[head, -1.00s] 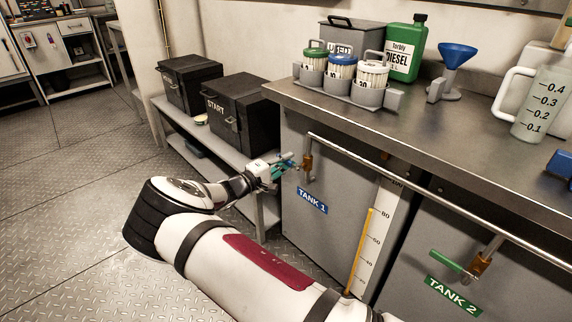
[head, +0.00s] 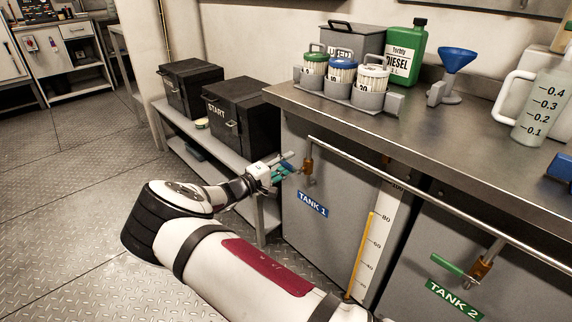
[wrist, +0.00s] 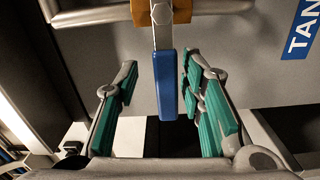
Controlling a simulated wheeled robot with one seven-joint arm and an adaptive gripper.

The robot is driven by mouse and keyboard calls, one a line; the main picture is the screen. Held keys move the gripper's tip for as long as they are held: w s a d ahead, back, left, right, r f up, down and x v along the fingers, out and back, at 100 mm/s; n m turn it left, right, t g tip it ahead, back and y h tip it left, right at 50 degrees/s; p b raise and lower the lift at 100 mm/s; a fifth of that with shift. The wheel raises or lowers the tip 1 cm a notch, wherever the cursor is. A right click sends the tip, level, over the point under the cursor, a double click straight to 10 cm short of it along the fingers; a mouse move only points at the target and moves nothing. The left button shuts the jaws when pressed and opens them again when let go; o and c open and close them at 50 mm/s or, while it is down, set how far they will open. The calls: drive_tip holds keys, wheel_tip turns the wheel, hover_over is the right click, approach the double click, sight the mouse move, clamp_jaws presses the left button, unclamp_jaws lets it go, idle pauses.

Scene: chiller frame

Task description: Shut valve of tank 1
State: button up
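The tank 1 valve has a brass body (head: 308,168) above the blue TANK 1 label (head: 312,204) on the grey cabinet front. In the wrist view its brass part (wrist: 160,12) is at the top, and its blue lever handle (wrist: 165,85) points down the picture. My gripper (wrist: 155,85) is open, with green-padded fingers on both sides of the handle. The handle is nearer the right finger, with a gap to the left one; contact with the right finger cannot be told. In the head view my gripper (head: 283,170) partly hides the handle.
A metal rail (head: 420,197) runs along the cabinet front near the valve. The tank 2 valve has a green handle (head: 446,264) farther right. A low shelf with two black boxes (head: 240,110) stands left of my gripper. Jars, a diesel can (head: 405,52) and a funnel stand on the counter.

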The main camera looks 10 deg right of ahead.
drive_tip(key=v, duration=1.2)
